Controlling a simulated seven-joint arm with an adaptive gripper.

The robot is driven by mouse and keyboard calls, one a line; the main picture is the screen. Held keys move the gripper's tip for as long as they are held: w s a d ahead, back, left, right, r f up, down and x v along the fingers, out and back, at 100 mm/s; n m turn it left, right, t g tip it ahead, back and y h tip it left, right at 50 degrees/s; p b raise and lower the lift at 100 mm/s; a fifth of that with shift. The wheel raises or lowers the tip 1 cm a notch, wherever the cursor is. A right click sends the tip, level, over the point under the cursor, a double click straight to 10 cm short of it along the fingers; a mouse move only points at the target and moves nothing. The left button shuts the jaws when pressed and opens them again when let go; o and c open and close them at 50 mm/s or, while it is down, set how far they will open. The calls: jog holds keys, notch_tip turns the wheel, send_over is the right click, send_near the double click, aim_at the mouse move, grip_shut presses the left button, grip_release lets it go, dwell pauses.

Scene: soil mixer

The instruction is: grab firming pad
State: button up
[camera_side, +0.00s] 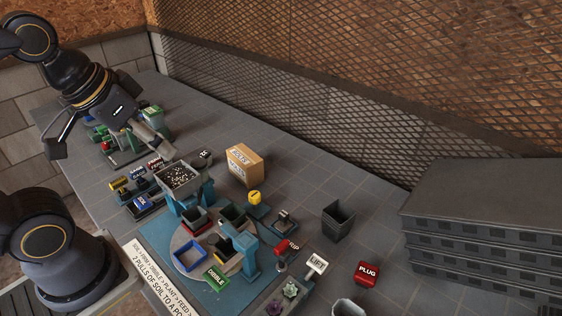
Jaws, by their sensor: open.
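My gripper (108,143) is at the upper left with its fingers spread wide. It is above the far left part of the bench, and nothing shows between the fingers. I cannot tell for sure which thing is the firming pad. A rack of small labelled pieces in yellow (119,184), blue (138,173) and red (155,163) stands below and right of the gripper. A dark square piece with an upright part (284,221) stands right of the turntable. Green and red pieces (105,146) lie near the gripper, partly hidden by it.
A soil-filled hopper (178,178) stands above a round turntable (188,262) with pots. A cardboard box (244,164), an empty dark pot (338,220), a red PLUG block (367,272) and stacked grey trays (480,240) stand to the right. A mesh fence (330,100) closes the back.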

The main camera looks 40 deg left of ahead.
jog(key=w+r, duration=0.4)
jog(key=w, duration=0.1)
jog(key=g, duration=0.6)
send_over(284, 214)
notch_tip(284, 214, down, 25)
notch_tip(284, 214, down, 10)
jog(key=shift+r, duration=0.1)
jog(key=shift+a+f, duration=0.1)
jog(key=shift+f, duration=3)
grip_shut()
